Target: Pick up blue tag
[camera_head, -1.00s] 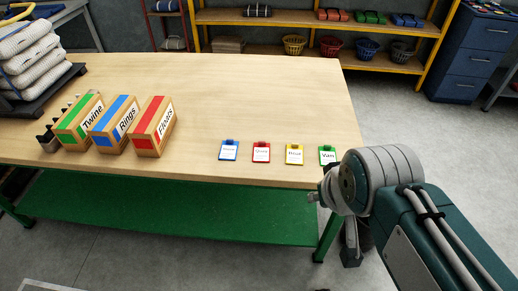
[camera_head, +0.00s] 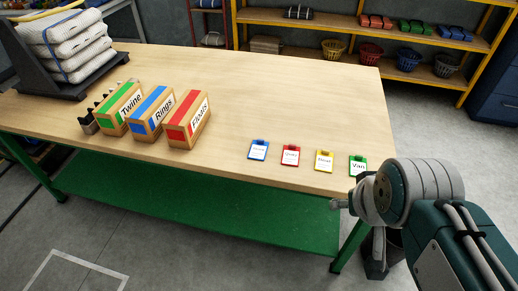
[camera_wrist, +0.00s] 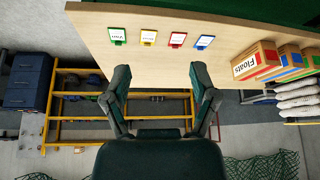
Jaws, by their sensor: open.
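The blue tag (camera_head: 258,149) lies flat on the wooden table (camera_head: 300,95), leftmost in a row of tags in the head view. It also shows in the wrist view (camera_wrist: 204,42), rightmost in the row there. A red tag (camera_head: 290,155), a yellow tag (camera_head: 324,160) and a green tag (camera_head: 357,166) lie beside it. My gripper (camera_wrist: 161,92) is open and empty in the wrist view, its two fingers apart and clear of the tags. In the head view my arm is at the lower right, near the green tag, and hides part of the table corner.
Boxes labelled Twine (camera_head: 120,108), Rings (camera_head: 153,112) and Floats (camera_head: 189,120) stand left of the tags. A dark rack of folded nets (camera_head: 65,45) is at the far left. Shelves with baskets (camera_head: 370,53) stand behind. The table's middle is bare.

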